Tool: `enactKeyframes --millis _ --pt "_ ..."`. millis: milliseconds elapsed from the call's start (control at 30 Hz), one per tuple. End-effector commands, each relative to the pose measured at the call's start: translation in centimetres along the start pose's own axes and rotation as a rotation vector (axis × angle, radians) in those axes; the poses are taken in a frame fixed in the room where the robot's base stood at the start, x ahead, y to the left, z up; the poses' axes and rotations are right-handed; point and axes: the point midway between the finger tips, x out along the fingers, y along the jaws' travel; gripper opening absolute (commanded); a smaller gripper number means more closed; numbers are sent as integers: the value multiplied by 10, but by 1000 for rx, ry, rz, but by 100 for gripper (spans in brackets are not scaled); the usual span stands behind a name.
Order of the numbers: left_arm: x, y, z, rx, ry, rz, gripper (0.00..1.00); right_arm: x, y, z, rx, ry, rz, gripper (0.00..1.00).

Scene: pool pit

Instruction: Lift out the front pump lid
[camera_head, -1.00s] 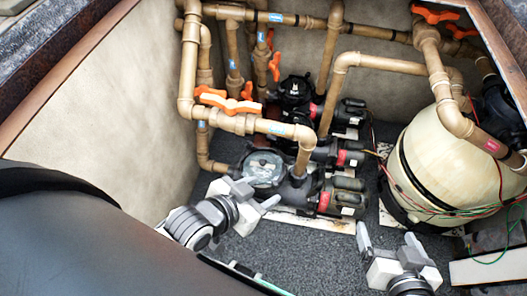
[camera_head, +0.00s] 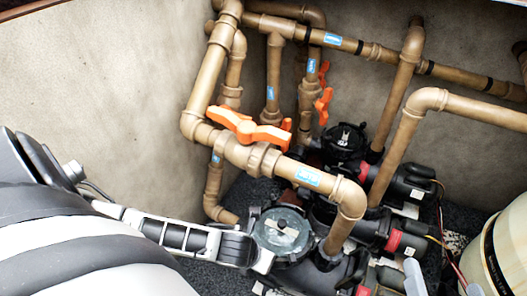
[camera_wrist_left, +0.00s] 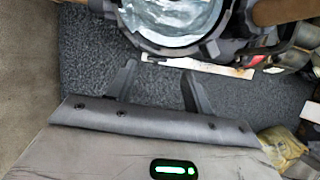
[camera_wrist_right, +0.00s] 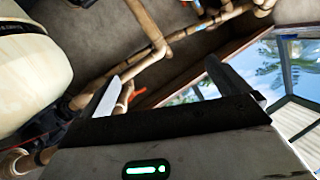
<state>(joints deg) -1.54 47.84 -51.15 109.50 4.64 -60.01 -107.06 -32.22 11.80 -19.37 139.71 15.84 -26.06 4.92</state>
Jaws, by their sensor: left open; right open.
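The front pump lid (camera_head: 282,235) is a round, clear disc in a dark ring on the black front pump (camera_head: 325,278). It appears seated on the pump. In the left wrist view the lid (camera_wrist_left: 165,18) lies at the top edge, beyond the fingertips, partly cut off. My left gripper (camera_head: 262,273) is at the lid's lower left in the head view. Its fingers are open and empty in the left wrist view (camera_wrist_left: 160,72); contact with the pump cannot be told. My right gripper (camera_head: 443,277) shows only fingertips at the bottom right; it is open and empty (camera_wrist_right: 162,72).
Brown pipes with an orange valve handle (camera_head: 248,127) run above and left of the lid. More pumps (camera_head: 405,185) stand behind. A cream tank (camera_head: 512,245) is at the right. Bare grey floor (camera_wrist_left: 85,65) shows left of the pump in the left wrist view.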

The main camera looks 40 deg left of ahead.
Motion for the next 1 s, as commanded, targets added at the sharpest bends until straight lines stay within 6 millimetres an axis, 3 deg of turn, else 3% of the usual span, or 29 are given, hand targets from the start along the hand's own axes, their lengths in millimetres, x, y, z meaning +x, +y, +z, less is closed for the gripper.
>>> enactKeyframes --millis 33,167,533,800,1000 --pt "5 1 -4 29 9 4 51 -1 -1 11 4 -19 -10 100" --pt "9 2 0 52 18 10 51 -2 -4 15 20 -29 -24 100" --pt "37 -2 62 45 15 5 51 0 -10 9 123 49 -90 100" --pt "55 -4 104 45 18 6 51 7 -10 -23 -30 237 -126 100" --pt "62 -3 101 48 20 6 51 8 -12 -42 -132 343 -140 100"
